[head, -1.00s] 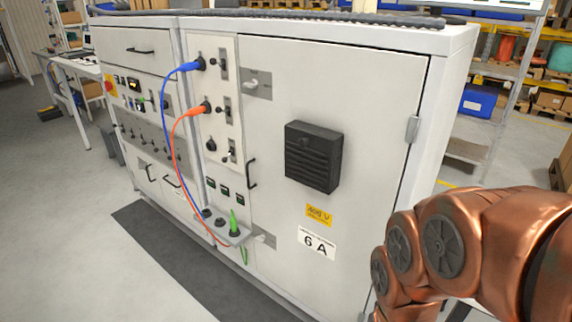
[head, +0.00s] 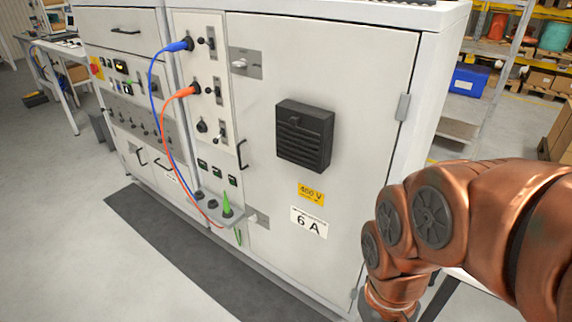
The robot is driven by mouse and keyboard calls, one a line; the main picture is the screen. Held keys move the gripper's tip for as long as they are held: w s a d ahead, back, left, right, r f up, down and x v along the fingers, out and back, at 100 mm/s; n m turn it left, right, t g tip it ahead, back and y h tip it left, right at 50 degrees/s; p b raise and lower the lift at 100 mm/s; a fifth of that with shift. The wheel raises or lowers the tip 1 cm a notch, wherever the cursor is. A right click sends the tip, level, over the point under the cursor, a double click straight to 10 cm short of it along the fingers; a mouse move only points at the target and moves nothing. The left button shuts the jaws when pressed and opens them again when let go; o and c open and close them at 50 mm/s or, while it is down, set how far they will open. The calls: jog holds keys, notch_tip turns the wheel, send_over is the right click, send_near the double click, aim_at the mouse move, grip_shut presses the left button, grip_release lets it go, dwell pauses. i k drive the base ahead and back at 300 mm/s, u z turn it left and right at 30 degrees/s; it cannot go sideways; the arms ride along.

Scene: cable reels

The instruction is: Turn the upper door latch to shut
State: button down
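The upper door latch (head: 240,64) is a small pale handle on a grey metal plate (head: 251,70), near the top left corner of the cabinet door (head: 340,90). A similar lower latch (head: 256,219) sits near the door's bottom left. The door looks closed in its frame, with a black handle (head: 242,154) on its left edge. My copper arm shows at the lower right, in front of the cabinet's right side. My gripper is outside the picture.
A black vent box (head: 304,135) juts from the door. Open floor (head: 70,240) with a dark mat lies in front.

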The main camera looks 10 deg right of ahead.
aim_at(242, 63)
jog(key=u, duration=1)
jog(key=i, duration=0.35)
jog(key=u, duration=1)
